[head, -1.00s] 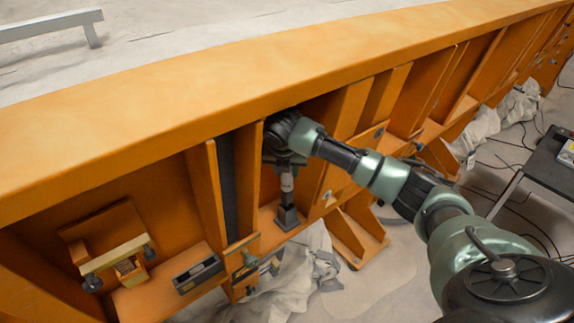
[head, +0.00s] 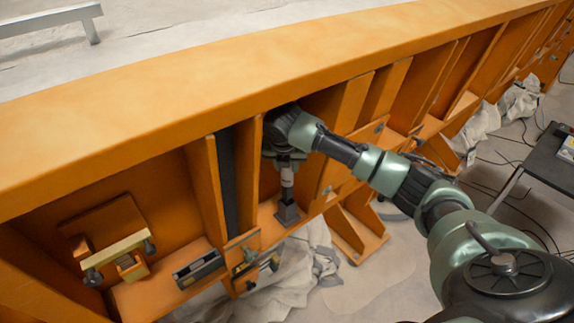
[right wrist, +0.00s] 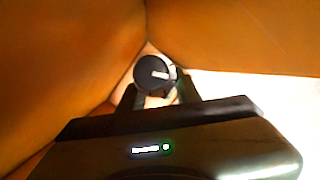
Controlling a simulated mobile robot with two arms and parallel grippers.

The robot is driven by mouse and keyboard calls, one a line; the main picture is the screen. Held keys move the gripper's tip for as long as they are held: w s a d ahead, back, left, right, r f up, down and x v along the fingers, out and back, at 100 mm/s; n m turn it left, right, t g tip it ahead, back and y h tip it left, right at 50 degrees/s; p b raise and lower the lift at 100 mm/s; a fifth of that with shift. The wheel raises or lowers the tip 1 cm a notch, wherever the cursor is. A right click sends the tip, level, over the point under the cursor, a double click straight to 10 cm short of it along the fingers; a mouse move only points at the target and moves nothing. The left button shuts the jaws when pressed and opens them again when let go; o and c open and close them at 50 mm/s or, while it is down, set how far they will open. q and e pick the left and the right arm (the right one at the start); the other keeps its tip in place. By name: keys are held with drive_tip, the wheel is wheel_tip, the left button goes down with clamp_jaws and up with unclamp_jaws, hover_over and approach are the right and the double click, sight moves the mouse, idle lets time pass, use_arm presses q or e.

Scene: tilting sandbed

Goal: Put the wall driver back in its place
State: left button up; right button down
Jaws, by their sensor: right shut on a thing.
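My right gripper (head: 287,168) points down inside a bay of the orange wall and is shut on a slim upright tool, which I take to be the wall driver (head: 287,181). Its pale and dark shaft runs down to a small grey square block (head: 289,213) on the orange ledge. I cannot tell whether the tip is seated in the block or just above it. In the right wrist view the tool's round black end (right wrist: 154,72) shows between the dark fingers. The gripper hides its upper part in the head view. My left gripper is not in view.
Orange upright ribs (head: 206,185) stand close on both sides of the gripper. A dark slotted box (head: 198,270) lies on the ledge to the left, beyond a rib. A yellow-barred fixture (head: 115,248) is farther left. A dark table (head: 545,165) stands at right.

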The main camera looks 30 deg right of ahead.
sight(287, 174)
drive_tip(key=shift+f, duration=3.65)
drive_tip(key=c, duration=0.9)
unclamp_jaws()
drive_tip(key=o, duration=0.5)
drive_tip(key=shift+s+f, duration=0.1)
drive_tip(key=shift+c, duration=0.2)
drive_tip(key=shift+r, duration=4.1)
